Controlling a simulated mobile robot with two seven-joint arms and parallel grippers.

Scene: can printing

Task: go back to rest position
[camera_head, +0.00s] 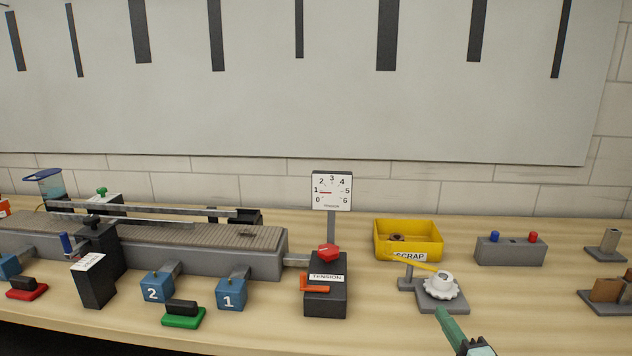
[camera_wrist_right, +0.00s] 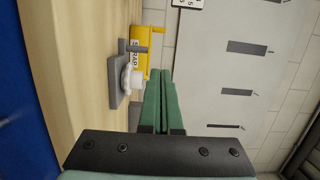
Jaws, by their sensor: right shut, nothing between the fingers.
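My right gripper (camera_head: 441,314) comes in at the bottom right of the head view, with its green fingers in front of the grey stand with the white toothed wheel (camera_head: 440,286). In the right wrist view its two green fingers (camera_wrist_right: 160,75) lie together, shut and empty. The white wheel (camera_wrist_right: 132,80) and its grey base (camera_wrist_right: 114,84) show just beside the fingers there, and I cannot tell the exact gap. My left gripper is not in view.
A yellow scrap bin (camera_head: 408,242) stands behind the wheel stand. The tension box (camera_head: 326,292) with its gauge (camera_head: 332,190) is to the left. A conveyor (camera_head: 190,248) fills the left side. A button box (camera_head: 510,250) sits right. Bare table lies between.

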